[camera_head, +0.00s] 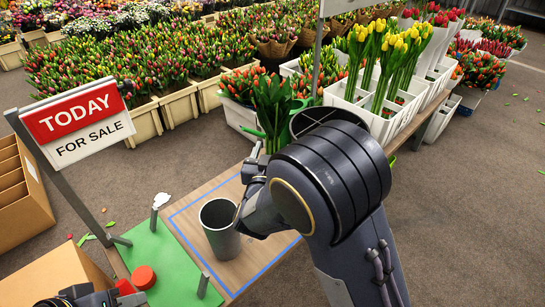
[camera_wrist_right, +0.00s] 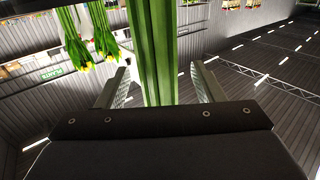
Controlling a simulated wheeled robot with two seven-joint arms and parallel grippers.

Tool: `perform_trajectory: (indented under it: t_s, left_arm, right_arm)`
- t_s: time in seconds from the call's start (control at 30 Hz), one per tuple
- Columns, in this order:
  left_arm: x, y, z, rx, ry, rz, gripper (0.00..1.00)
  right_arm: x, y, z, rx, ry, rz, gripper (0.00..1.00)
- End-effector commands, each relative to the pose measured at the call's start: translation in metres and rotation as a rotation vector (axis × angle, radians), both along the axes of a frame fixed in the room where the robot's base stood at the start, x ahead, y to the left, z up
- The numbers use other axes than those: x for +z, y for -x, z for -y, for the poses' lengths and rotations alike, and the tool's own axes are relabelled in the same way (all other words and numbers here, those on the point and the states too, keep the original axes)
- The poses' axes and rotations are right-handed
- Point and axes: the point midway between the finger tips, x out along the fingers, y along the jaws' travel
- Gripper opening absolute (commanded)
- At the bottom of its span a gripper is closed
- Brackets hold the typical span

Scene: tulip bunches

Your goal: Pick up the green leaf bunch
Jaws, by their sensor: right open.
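The green leaf bunch (camera_head: 273,108) stands upright by the front white crate in the head view, its lower part partly hidden by my right arm. In the right wrist view, long green stems and leaves (camera_wrist_right: 153,45) run upright between the two fingers of my right gripper (camera_wrist_right: 160,68). Its fingers are apart, with gaps visible on both sides of the green. In the head view its fingertips are mostly hidden by my arm. A dark part of my left gripper (camera_head: 88,297) shows at the bottom left edge; its fingers are not clear.
A grey metal cup (camera_head: 220,228) stands on the wooden table (camera_head: 205,188) within blue tape, close to my right wrist. A green mat (camera_head: 165,265) holds red round pieces (camera_head: 143,277). A sale sign (camera_head: 78,123) stands left. White crates (camera_head: 375,122) of yellow tulips stand behind.

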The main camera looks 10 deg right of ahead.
Motion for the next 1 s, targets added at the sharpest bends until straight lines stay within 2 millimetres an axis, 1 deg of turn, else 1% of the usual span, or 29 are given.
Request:
perform_trajectory:
  t_s: [0.07, 0.27, 0.37, 0.6, 0.67, 0.7, 0.9, 1.0]
  left_arm:
    - [-0.0011, 0.0000, 0.0000, 0.000, 0.000, 0.000, 0.36]
    - [-0.0006, 0.0000, 0.0000, 0.000, 0.000, 0.000, 0.36]
    - [-0.0006, 0.0000, 0.0000, 0.000, 0.000, 0.000, 0.36]
    - [-0.0006, 0.0000, 0.0000, 0.000, 0.000, 0.000, 0.36]
    - [-0.0006, 0.0000, 0.0000, 0.000, 0.000, 0.000, 0.36]
    - [-0.0005, 0.0000, 0.0000, 0.000, 0.000, 0.000, 0.36]
    - [-0.0002, 0.0000, 0.0000, 0.000, 0.000, 0.000, 0.36]
    - [0.0017, 0.0000, 0.0000, 0.000, 0.000, 0.000, 0.36]
  right_arm:
    - [0.0000, -0.0039, 0.0015, 0.000, 0.000, 0.001, 0.61]
    - [0.0004, -0.0041, 0.0013, 0.001, 0.001, 0.000, 0.61]
    - [0.0004, -0.0040, 0.0013, 0.001, 0.001, 0.000, 0.50]
    - [0.0003, -0.0038, 0.0012, 0.001, 0.000, -0.001, 0.18]
    - [0.0003, -0.0038, 0.0012, 0.001, 0.000, -0.001, 0.10]
    - [0.0008, -0.0039, 0.0012, 0.001, 0.000, 0.001, 0.08]
    - [0.0012, -0.0039, 0.0011, 0.001, 0.000, 0.001, 0.08]
    - [0.0049, -0.0039, 0.0011, 0.001, -0.001, 0.001, 0.08]
